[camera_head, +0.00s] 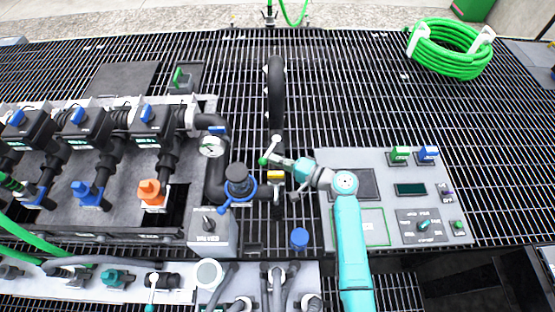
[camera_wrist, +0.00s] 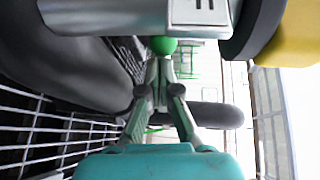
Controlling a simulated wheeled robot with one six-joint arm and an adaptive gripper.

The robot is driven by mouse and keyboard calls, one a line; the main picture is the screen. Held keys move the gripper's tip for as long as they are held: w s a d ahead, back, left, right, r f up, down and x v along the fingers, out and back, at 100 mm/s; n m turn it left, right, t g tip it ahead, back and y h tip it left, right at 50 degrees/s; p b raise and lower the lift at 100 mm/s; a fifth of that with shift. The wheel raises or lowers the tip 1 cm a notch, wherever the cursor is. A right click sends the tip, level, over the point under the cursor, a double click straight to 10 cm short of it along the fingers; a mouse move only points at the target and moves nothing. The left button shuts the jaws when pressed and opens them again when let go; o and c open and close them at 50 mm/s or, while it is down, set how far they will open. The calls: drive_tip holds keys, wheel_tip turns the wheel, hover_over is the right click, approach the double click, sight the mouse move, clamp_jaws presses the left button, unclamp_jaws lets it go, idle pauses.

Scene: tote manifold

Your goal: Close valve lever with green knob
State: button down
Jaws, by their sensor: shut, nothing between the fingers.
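The green knob (camera_head: 263,161) is at the end of a short lever (camera_head: 270,150) by the black vertical hose, near the middle of the head view. The lever slants down and left from a pale end at the hose's lower part. My gripper (camera_head: 273,160) reaches in from the right, with its tip right beside the knob. In the wrist view the green knob (camera_wrist: 163,45) shows just beyond the fingertips of my gripper (camera_wrist: 160,66), which are together with nothing between them. I cannot tell whether they touch the knob. The lever's pivot is not clear in the wrist view.
A black hose (camera_head: 276,90) runs up from the lever. A control panel (camera_head: 440,190) lies right of my arm. A coiled green hose (camera_head: 450,50) lies at the upper right on open grating.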

sight(265, 157)
drive_tip(key=shift+a+m+t+h, duration=0.3)
drive_tip(key=shift+m+t, duration=0.1)
drive_tip(key=shift+a+t, duration=0.25)
drive_tip(key=shift+t, duration=0.05)
drive_tip(key=shift+w+a, duration=0.2)
drive_tip(key=shift+a, duration=0.4)
drive_tip(key=shift+w+a, duration=0.15)
drive_tip(key=shift+a, duration=0.4)
drive_tip(key=shift+x, duration=0.85)
drive_tip(key=shift+r, duration=0.1)
